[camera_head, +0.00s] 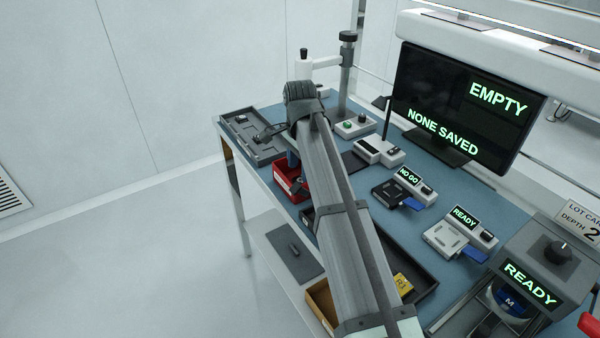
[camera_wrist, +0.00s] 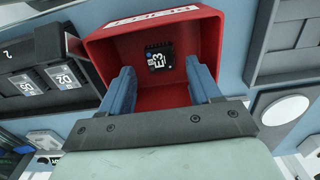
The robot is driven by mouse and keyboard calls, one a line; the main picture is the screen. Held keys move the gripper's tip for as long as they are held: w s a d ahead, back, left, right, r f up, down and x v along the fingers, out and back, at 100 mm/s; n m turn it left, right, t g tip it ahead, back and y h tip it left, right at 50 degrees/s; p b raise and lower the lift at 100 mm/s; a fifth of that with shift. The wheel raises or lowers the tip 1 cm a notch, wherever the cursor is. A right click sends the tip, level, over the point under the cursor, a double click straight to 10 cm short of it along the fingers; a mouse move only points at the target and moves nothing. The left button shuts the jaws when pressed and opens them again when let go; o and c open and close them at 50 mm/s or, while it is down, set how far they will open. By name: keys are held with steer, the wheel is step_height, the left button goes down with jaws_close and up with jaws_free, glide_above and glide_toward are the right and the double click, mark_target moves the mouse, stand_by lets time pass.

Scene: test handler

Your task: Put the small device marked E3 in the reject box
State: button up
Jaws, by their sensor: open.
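The small black device marked E3 (camera_wrist: 158,57) lies inside the red reject box (camera_wrist: 208,38), on its floor near the far wall, in the wrist view. My gripper (camera_wrist: 163,72) is open, with its two blue fingers apart over the box and the device beyond and between their tips. Nothing is held between them. In the head view the red box (camera_head: 281,183) stands at the bench's left edge, partly hidden by my arm. My gripper (camera_head: 292,160) shows there only in part, and the E3 marking cannot be read.
A dark tray (camera_head: 238,124) lies left of the box; the wrist view shows devices marked 02 and 05 (camera_wrist: 63,77) beside the box. A NO GO tester (camera_head: 409,177) and a READY tester (camera_head: 464,218) stand to the right. A monitor (camera_head: 450,100) reads EMPTY, NONE SAVED.

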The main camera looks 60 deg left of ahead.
mark_target(300, 179)
step_height(300, 179, up, 9)
steer(key=shift+r, duration=0.2)
stand_by(1.3)
